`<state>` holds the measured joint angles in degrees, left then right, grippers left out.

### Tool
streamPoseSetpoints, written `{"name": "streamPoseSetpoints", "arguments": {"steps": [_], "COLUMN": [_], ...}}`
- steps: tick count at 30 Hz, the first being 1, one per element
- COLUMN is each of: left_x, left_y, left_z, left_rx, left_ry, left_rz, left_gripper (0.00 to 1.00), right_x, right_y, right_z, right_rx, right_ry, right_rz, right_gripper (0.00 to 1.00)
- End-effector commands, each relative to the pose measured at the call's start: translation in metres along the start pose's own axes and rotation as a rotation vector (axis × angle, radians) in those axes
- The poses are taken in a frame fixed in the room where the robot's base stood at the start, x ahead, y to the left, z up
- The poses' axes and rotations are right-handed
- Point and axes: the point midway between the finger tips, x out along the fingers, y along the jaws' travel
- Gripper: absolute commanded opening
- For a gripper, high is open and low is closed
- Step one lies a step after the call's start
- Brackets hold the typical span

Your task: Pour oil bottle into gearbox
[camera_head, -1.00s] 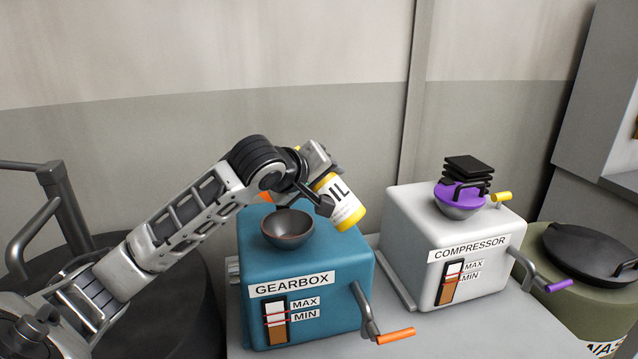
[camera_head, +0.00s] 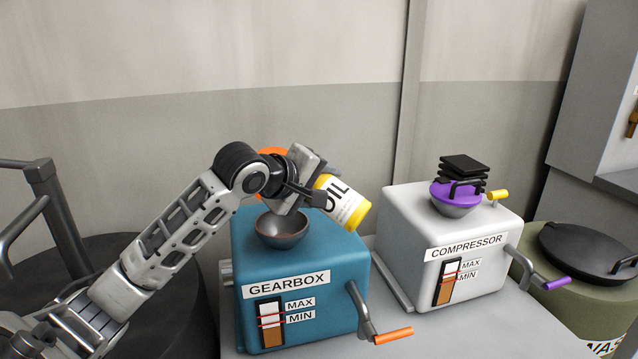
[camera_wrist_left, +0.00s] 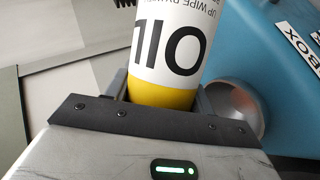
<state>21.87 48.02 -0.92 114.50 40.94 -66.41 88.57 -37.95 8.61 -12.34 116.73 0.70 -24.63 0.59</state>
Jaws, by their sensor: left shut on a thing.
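My left gripper (camera_head: 302,192) is shut on the oil bottle (camera_head: 338,197), which is yellow with a white label reading OIL. The bottle is tilted and held above the blue gearbox (camera_head: 340,255), to the right of the bowl-shaped funnel (camera_head: 283,230) on its top. In the left wrist view the bottle (camera_wrist_left: 170,45) stands between the fingers, with the funnel (camera_wrist_left: 232,108) below and to the right. The bottle's mouth is hidden, and no oil stream shows. The gearbox gauge (camera_head: 271,324) has a brown lower part below a white part. My right gripper is not in view.
A white compressor (camera_head: 405,225) with a purple-rimmed funnel stands to the right. A crank with an orange handle (camera_head: 393,336) juts from the gearbox's right side. An olive drum with a dark lid (camera_head: 590,250) is at far right. An orange item shows behind my gripper.

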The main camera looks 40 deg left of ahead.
Motion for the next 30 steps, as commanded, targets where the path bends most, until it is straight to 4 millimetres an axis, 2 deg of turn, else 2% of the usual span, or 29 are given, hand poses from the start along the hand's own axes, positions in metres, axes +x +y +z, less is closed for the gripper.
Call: {"name": "streamPoseSetpoints", "arguments": {"steps": [30], "left_x": [0.011], "left_y": [-0.017], "left_z": [0.009], "left_rx": [-0.239], "left_ry": [-0.103], "left_rz": [0.089], "left_gripper": [0.22], "right_x": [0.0], "right_y": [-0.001], "right_z": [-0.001], "right_rx": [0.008], "right_ry": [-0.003], "right_rz": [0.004], "right_gripper": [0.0]}}
